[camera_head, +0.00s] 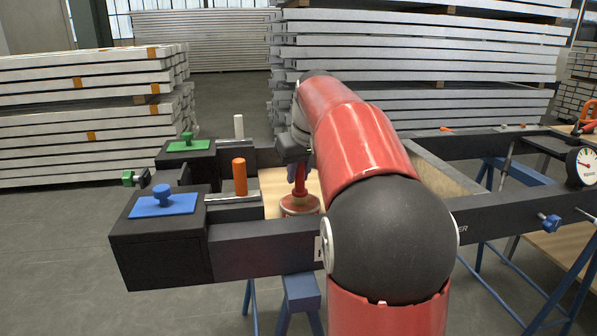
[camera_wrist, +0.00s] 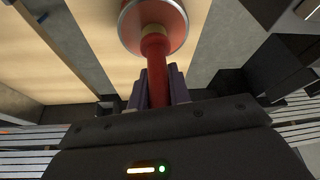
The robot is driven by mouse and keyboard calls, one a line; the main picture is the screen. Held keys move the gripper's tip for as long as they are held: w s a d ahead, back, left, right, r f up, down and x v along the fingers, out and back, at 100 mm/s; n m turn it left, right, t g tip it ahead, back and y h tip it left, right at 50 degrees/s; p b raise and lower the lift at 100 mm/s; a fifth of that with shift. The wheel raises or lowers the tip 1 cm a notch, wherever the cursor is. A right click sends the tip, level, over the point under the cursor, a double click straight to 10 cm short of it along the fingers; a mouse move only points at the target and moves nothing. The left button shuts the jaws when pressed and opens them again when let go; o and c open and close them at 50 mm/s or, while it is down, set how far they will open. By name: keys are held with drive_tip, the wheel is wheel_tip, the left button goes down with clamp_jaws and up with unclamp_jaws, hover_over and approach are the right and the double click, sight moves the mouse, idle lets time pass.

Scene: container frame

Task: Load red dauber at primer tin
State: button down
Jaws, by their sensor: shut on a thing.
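The red dauber (camera_wrist: 156,68) is upright between the purple fingers of my gripper (camera_wrist: 160,90), which is shut on its handle. It also shows in the head view (camera_head: 300,181), partly behind my arm. The primer tin (camera_head: 300,206) is a round red tin with a metal rim, directly below the dauber. In the wrist view the tin (camera_wrist: 184,35) surrounds the dauber's pale collar, and the lower end of the dauber is over or inside its opening. I cannot tell how deep, as the dauber's tip is hidden.
Left are an orange cylinder (camera_head: 240,177), a white cylinder (camera_head: 239,127), a blue knobbed plate (camera_head: 163,203) and a green one (camera_head: 188,146). A gauge (camera_head: 582,166) is at right.

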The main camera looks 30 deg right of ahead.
drive_tip(key=shift+f, duration=0.15)
wheel_tip(320, 180, up, 3)
drive_tip(key=shift+f+p, duration=0.15)
drive_tip(key=shift+p, duration=1.05)
drive_tip(key=shift+r, duration=2.25)
